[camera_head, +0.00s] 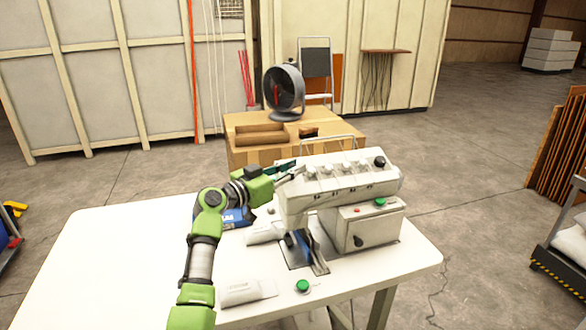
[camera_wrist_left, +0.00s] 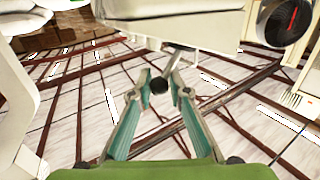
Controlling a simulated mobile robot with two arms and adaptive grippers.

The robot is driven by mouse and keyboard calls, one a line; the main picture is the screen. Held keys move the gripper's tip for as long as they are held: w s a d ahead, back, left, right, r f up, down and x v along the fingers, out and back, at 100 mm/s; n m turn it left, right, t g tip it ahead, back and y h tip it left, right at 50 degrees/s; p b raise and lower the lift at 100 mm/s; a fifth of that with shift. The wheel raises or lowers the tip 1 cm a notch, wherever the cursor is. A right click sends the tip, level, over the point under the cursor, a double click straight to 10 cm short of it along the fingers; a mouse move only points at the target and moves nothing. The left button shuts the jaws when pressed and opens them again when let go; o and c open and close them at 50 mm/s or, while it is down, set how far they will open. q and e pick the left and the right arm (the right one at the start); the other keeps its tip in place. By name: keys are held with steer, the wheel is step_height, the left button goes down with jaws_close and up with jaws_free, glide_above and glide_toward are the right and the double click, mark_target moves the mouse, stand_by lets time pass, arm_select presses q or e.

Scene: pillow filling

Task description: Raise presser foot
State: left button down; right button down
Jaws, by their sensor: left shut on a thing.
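A white sewing machine (camera_head: 345,180) stands on the white table (camera_head: 120,265). My left gripper (camera_head: 290,170) is at the left end of its upper arm. In the left wrist view, the teal fingers of my left gripper (camera_wrist_left: 160,84) are on either side of a lever (camera_wrist_left: 177,58) with a black knob (camera_wrist_left: 159,86), and are shut on it. The lever comes out from under the pale machine body (camera_wrist_left: 190,30). The presser foot area (camera_head: 298,248), with dark blue material, is below the machine head; the foot's exact height cannot be told. My right gripper is out of view.
A green button (camera_head: 302,286) is on the table front, and another green button (camera_head: 381,202) is on the machine's box. A blue item (camera_head: 236,217) lies behind my arm. A wooden bench with a fan (camera_head: 284,90) stands behind. The table's left side is clear.

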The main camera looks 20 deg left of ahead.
arm_select(q)
steer(key=n+p, duration=0.1)
steer(key=w+n+g+p, duration=0.1)
steer(key=shift+a+r+n, duration=0.3)
steer(key=shift+r, duration=0.1)
steer(key=shift+w+a+r+n+g+p, duration=0.1)
steer(key=shift+w+a+n+g+p, duration=0.15)
steer(key=shift+n+g+p, duration=0.2)
steer(key=shift+w+a+n+g+p, duration=0.1)
steer(key=shift+w+n+g+p, duration=0.2)
steer(key=shift+n+g, duration=0.25)
steer(key=shift+w+a+n+g, duration=0.3)
steer(key=shift+n+g, duration=0.2)
steer(key=shift+n, duration=0.3)
steer(key=shift+w+a+f+n+g, duration=0.15)
steer(key=shift+w+f+n+g, duration=0.15)
steer(key=shift+n+g, duration=0.25)
steer(key=c, duration=1.9)
jaws_free()
steer(key=shift+r, duration=0.15)
steer(key=shift+w+a, duration=0.1)
